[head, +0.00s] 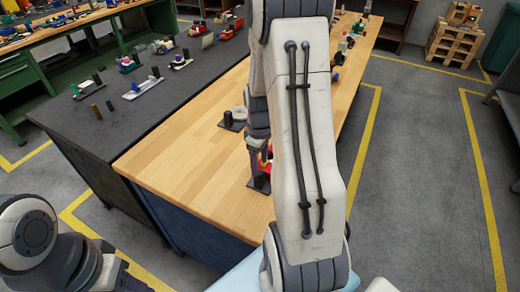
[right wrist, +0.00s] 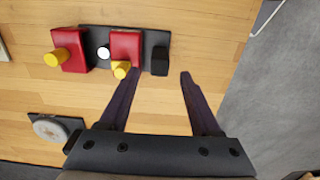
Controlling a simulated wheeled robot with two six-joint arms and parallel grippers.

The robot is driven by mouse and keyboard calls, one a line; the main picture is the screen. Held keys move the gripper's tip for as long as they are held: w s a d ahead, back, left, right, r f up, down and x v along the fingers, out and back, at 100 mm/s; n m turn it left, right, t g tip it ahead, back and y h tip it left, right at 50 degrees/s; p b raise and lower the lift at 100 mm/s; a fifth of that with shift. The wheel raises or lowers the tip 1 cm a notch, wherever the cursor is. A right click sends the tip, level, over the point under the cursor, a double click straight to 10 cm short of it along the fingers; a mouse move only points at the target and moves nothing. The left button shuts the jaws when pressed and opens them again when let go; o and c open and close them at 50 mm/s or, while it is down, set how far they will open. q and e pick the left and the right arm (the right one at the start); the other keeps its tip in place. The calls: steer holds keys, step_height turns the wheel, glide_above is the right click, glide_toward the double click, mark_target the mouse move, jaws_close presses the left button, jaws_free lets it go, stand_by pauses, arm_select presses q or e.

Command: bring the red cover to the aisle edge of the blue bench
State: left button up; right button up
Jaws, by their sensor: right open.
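In the right wrist view, two red blocks with yellow knobs, a left one (right wrist: 74,55) and a right one (right wrist: 124,42), sit at a dark base plate (right wrist: 95,34). I cannot tell which is the red cover. A white round spot (right wrist: 103,53) lies between them, and a black block (right wrist: 160,61) stands at the plate's right end. My right gripper (right wrist: 160,74) is open; the black block shows between its fingertips, with no grip visible. In the head view, a bit of red (head: 266,156) shows beside my right arm, which hides most of it. The blue bench (head: 205,235) has a wooden top. My left gripper is out of view.
A dark fixture with a pale ring (right wrist: 50,129) lies on the wood left of my gripper; grey floor (right wrist: 285,90) is at right. In the head view, a dark bench (head: 150,120) with several small assemblies adjoins on the left. The near wooden top is mostly clear.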

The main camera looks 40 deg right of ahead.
step_height(320, 180, up, 7)
steer(key=s+a+r+n, duration=0.1)
steer(key=a+r, duration=0.1)
steer(key=a, duration=0.7)
steer(key=s+a+r, duration=0.1)
steer(key=a, duration=0.8)
steer(key=s+a+r+n+y, duration=0.1)
steer(key=s+a, duration=1.1)
steer(key=s, duration=0.2)
steer(key=shift+a+r+n+b, duration=0.3)
steer(key=shift+a+b, duration=0.05)
